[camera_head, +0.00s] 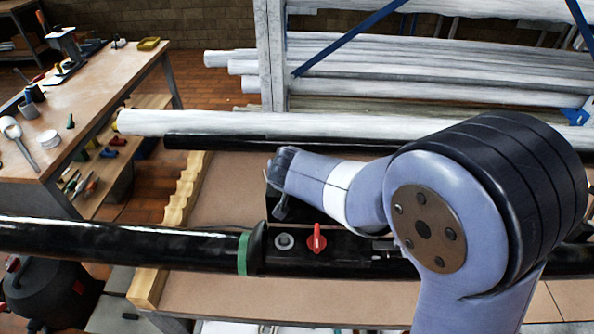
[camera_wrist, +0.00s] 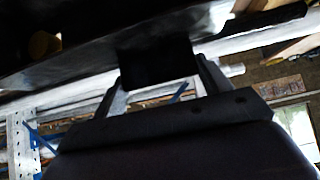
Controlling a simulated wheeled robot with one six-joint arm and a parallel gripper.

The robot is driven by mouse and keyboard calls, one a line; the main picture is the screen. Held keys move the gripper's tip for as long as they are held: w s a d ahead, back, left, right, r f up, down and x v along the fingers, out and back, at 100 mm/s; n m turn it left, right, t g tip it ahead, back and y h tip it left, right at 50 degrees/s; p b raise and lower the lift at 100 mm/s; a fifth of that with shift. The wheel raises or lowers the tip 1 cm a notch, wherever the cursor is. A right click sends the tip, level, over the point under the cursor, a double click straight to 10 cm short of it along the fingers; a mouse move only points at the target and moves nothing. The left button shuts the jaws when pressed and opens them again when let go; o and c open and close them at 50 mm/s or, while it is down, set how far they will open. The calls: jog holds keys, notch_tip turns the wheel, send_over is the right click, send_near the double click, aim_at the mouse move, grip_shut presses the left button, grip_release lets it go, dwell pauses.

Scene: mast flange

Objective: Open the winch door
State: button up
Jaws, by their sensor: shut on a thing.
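The black mast (camera_head: 120,242) lies across the bench, with a green band (camera_head: 243,253) around it. Right of the band, its top face carries a grey round fitting (camera_head: 284,241) and a red handle (camera_head: 317,238). A dark flat piece, which looks like the winch door (camera_head: 305,218), stands behind these fittings, partly hidden by my arm. My gripper (camera_head: 279,211) is at its left end. In the wrist view, the two fingers of my gripper (camera_wrist: 160,72) are shut on a dark block, seemingly part of the door (camera_wrist: 155,58). How far the door stands open I cannot tell.
A workbench (camera_head: 100,85) with tools stands at the left. White tubes (camera_head: 400,62) lie on a rack behind, and another white tube (camera_head: 240,123) lies nearer, behind the mast. A notched wooden support (camera_head: 183,195) lies beneath the mast. The bench top in front is mostly clear.

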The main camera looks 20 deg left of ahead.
jog(key=shift+w+a+r, duration=0.1)
jog(key=shift+r, duration=0.25)
jog(key=o, duration=1.4)
jog(key=shift+f, duration=0.2)
jog(key=v, duration=1.1)
jog(key=shift+f, duration=0.1)
jog(key=shift+f, duration=0.1)
